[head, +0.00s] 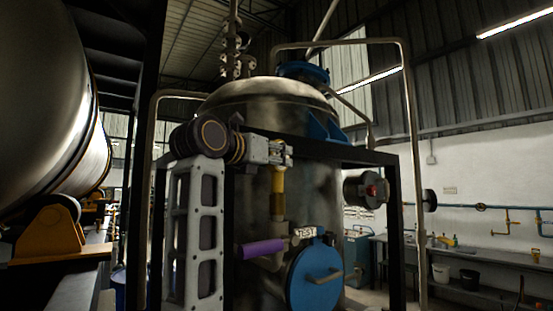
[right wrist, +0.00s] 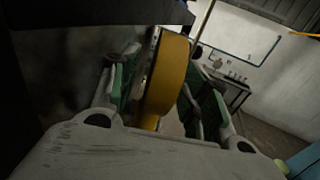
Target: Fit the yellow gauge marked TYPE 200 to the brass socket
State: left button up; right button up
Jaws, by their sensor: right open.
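My right gripper (head: 280,153) is in front of the metal vessel in the head view, its fingers pointing right. In the right wrist view the right gripper (right wrist: 165,88) is open, with a green-padded finger on each side of a yellow round gauge (right wrist: 166,75). The gauge is seen nearly edge-on and its marking cannot be read. In the head view a narrow yellow part, seemingly the gauge (head: 277,180), shows just below the fingers, above a brownish, brass-like fitting, seemingly the socket (head: 277,206). Whether gauge and socket are joined cannot be told. My left gripper is not in view.
The vessel (head: 330,230) stands in a dark frame. A purple-handled valve (head: 260,249) and a round blue cover (head: 315,275) are below the gripper. A large metal tank (head: 45,100) fills the left. A bench (head: 480,292) stands along the right wall.

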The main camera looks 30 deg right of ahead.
jog(key=v, duration=1)
jog(key=shift+a, duration=0.35)
jog(key=shift+s, duration=0.15)
dwell(0.6)
